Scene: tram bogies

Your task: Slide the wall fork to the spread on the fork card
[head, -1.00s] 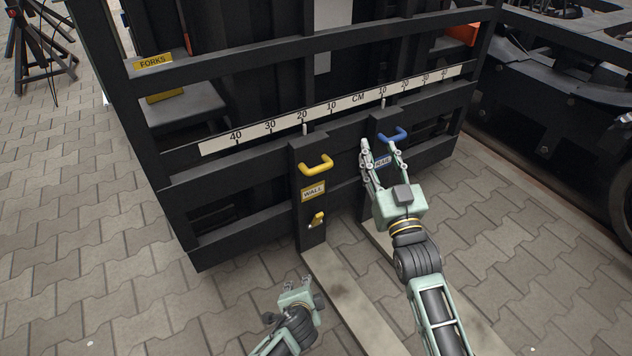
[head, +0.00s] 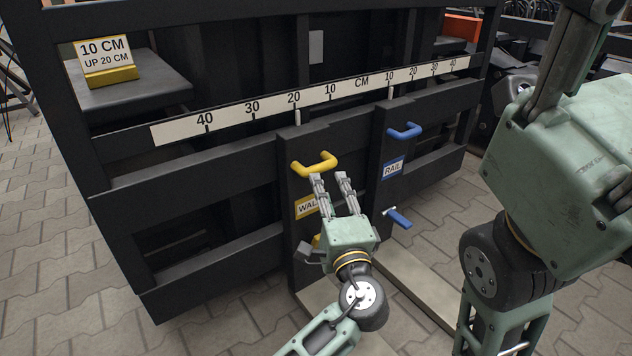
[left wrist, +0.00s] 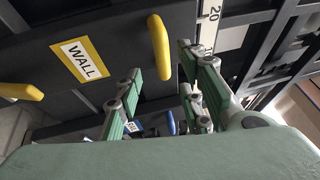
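The wall fork's carriage is the dark upright plate with a WALL label (head: 306,208) and yellow handle (head: 315,163). Its white pointer (head: 298,117) stands at the left 20 mark of the ruler (head: 228,115). Its yellow latch (head: 317,240) is mostly hidden behind my left gripper (head: 330,177). That gripper is open and empty, its fingertips just below the handle. In the left wrist view, the handle (left wrist: 158,47) lies outside the spread fingers (left wrist: 190,88).
The rail fork, with blue handle (head: 404,131), RAIL label (head: 392,169) and blue latch (head: 398,217), stands right of the wall fork, its pointer (head: 391,92) near the right 10 mark. Dark carriage bars run across behind both. Paving lies in front.

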